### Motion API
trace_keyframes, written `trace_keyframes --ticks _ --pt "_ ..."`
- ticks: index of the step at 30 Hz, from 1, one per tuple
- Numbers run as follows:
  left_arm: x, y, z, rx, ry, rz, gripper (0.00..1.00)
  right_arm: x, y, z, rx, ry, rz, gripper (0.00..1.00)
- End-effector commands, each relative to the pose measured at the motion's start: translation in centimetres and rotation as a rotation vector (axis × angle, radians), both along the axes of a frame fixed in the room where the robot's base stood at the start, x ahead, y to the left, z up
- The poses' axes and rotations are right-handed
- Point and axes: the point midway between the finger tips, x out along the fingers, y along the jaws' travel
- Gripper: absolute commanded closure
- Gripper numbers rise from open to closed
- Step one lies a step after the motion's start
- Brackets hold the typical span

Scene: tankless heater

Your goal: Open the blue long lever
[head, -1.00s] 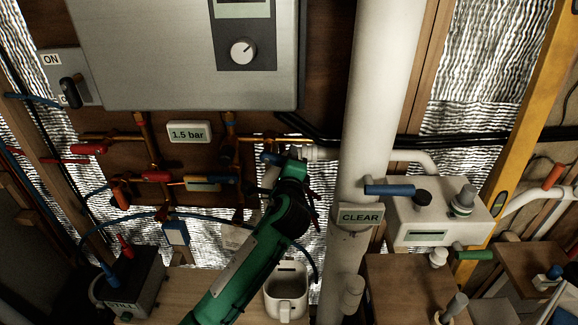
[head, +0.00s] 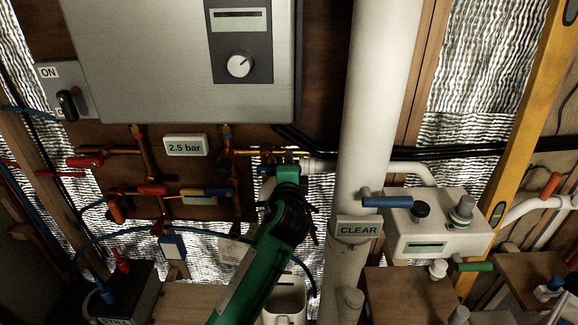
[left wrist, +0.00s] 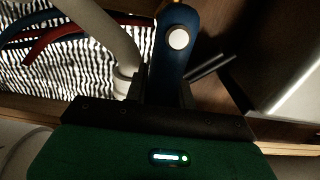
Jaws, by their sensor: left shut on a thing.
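The blue long lever (left wrist: 180,25) runs up from between the fingers of my left gripper (left wrist: 166,88) in the left wrist view, with a round white cap on it. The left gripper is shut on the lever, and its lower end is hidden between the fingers. In the head view the green left arm reaches up to the pipework, with the left gripper (head: 284,172) beside the pipes at the white pipe's left. Only a small blue bit of the lever (head: 266,170) shows there, the rest being hidden. My right gripper is not in view.
A grey heater (head: 180,60) hangs above, with a "2.5 bar" display (head: 186,147) below it. Red-handled valves (head: 152,189) sit at the left. A thick white pipe (head: 375,110) stands close at the right, with a "CLEAR" sign (head: 359,229) and a white box (head: 435,225).

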Motion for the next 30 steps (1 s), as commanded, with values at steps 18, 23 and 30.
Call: trace_keyframes --ticks 18,23,30 --pt "-0.3 0.0 0.0 -0.002 -0.001 0.0 0.53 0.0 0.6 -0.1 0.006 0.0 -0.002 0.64" --pt "-2.0 0.0 -0.2 -0.003 -0.002 -0.001 0.53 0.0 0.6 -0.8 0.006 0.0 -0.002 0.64" --pt "-7.2 0.0 -0.3 -0.004 -0.002 -0.001 0.53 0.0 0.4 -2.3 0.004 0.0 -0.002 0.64"
